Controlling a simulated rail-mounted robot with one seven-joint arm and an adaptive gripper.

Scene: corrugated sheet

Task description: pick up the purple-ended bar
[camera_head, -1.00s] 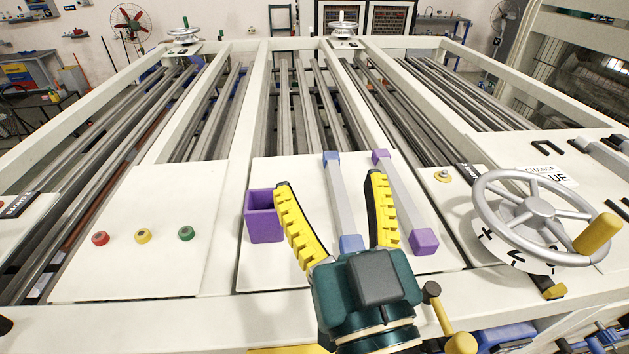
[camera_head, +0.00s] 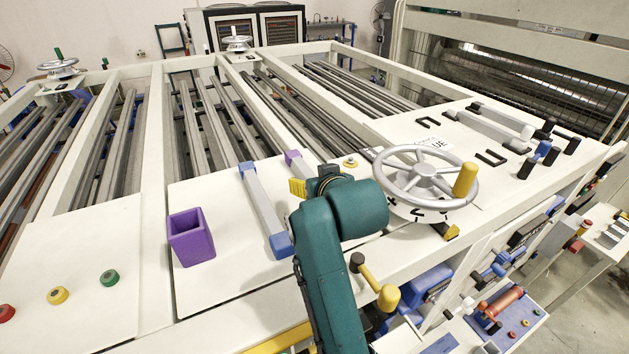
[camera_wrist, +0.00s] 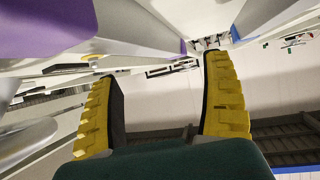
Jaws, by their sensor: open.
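The purple-ended bar (camera_head: 292,157) lies on the white panel, slanting from back left to front right. In the head view its far purple end and part of its grey shaft show; my arm hides its near end. My gripper (camera_head: 312,185) is over the bar's middle in that view, one yellow finger partly seen. In the wrist view my gripper (camera_wrist: 160,68) is open, with nothing held between its fingers. There a large purple end (camera_wrist: 40,25) is close at upper left, and the grey shaft runs to a small purple end above the gap between the fingers.
A blue-ended bar (camera_head: 264,208) lies left of my gripper, and an open purple box (camera_head: 191,238) stands further left. A silver handwheel (camera_head: 425,175) with a yellow knob stands close to the right of my arm. Bare panel lies between box and blue-ended bar.

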